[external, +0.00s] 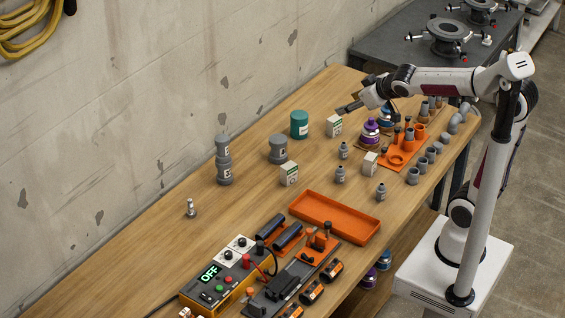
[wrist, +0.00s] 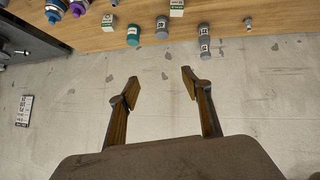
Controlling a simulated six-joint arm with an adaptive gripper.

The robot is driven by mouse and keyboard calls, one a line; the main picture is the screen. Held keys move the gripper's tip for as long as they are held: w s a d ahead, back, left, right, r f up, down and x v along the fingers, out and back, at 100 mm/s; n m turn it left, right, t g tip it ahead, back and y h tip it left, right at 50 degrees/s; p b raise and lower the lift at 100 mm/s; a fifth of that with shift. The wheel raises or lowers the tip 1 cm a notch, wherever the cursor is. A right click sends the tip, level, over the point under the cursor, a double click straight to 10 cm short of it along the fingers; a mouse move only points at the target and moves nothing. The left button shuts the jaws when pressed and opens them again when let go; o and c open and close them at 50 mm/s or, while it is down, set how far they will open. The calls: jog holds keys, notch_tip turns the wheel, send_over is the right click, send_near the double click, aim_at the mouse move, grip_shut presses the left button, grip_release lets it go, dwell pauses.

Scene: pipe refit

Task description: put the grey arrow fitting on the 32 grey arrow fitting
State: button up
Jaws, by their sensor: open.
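Two grey fittings stand one on the other as an upright stack (external: 223,160) near the wall in the external view. The stack also shows in the wrist view (wrist: 204,42), at the far table edge. A single wider grey fitting (external: 278,150) stands to its right, and shows in the wrist view too (wrist: 162,27). Light labels are on them, but I cannot read an arrow or the number 32. My gripper (wrist: 159,76) is open and empty. It hangs above the back of the table, right of these fittings in the external view, with its fingers toward the wall.
A teal jar (external: 299,125) and white boxes (external: 289,174) stand near the fittings. An orange tray (external: 335,217) lies in front. An orange rack (external: 404,153) with grey pipe pieces is at right. A power unit (external: 230,277) is at front left. The wall bounds the back.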

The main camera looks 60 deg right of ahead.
jog(key=s+a+f+g+y, duration=0.1)
jog(key=s+a+f, duration=0.1)
jog(key=s, duration=0.5)
jog(key=s+a+f+g, duration=0.1)
jog(key=s+a+f, duration=0.1)
jog(key=s, duration=0.6)
jog(key=s+a+f+g+y, duration=0.1)
jog(key=s+a+f, duration=0.1)
jog(key=s, duration=0.6)
jog(key=shift+a+f+g+y, duration=0.3)
jog(key=shift+a+f+g, duration=0.1)
jog(key=shift+a, duration=0.25)
jog(key=shift+c, duration=1.1)
